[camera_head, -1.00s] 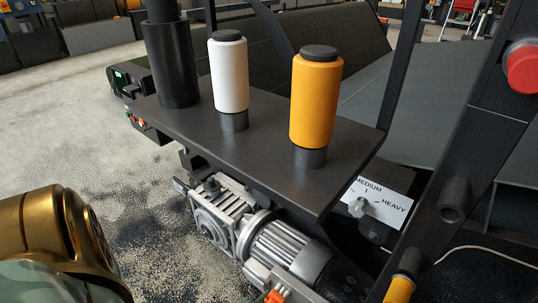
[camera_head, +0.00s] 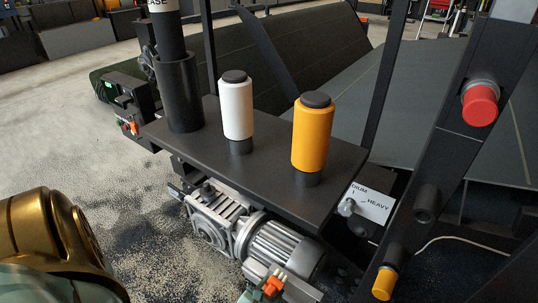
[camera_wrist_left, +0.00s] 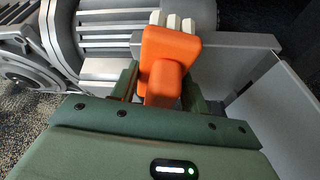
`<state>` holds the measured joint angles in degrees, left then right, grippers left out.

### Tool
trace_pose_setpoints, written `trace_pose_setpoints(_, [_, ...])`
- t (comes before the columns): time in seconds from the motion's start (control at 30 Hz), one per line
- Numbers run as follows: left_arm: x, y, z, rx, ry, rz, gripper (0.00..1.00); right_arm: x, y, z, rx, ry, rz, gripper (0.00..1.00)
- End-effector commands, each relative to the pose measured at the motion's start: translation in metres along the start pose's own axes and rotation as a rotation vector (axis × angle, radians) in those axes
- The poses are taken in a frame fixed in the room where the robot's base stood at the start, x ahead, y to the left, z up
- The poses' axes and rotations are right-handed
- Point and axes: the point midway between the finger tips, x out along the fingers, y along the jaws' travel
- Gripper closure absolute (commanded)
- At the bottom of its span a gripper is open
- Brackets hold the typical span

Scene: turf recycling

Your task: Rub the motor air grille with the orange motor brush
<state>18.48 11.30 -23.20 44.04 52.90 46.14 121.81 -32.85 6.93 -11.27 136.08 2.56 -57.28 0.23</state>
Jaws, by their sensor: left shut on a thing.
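The grey motor (camera_head: 283,248) with its ribbed casing sits below the dark shelf. Its ribbed casing also fills the upper left of the left wrist view (camera_wrist_left: 105,38). I cannot clearly make out which part is the air grille. My left gripper (camera_head: 258,294) is at the motor's near side, low in the head view, and its green fingers (camera_wrist_left: 160,88) are shut on the orange motor brush (camera_wrist_left: 168,62). The brush (camera_head: 271,287) has pale bristles pointing away from the gripper, close to the motor. I cannot tell whether they touch it. My right gripper is not in view.
A dark shelf (camera_head: 225,168) above the motor bears a white bottle (camera_head: 238,108) and an orange bottle (camera_head: 311,138). A dial with a label plate (camera_head: 370,203), a red button (camera_head: 480,104) and a yellow-capped part (camera_head: 384,283) are to the right. Open floor lies left.

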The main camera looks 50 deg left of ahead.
Motion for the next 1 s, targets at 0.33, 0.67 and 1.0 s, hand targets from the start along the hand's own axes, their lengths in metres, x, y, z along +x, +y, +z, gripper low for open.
trace_pose_setpoints(0.33, [-0.021, 0.000, -0.009, -0.001, 0.000, 0.000, 0.81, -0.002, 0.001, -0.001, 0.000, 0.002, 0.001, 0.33])
trace_pose_setpoints(0.67, [-0.052, -0.001, -0.022, 0.001, 0.000, -0.001, 0.81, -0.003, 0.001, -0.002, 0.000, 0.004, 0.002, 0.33])
trace_pose_setpoints(1.0, [-0.055, -0.001, -0.023, 0.000, -0.001, 0.000, 0.81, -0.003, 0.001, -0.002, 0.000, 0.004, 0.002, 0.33])
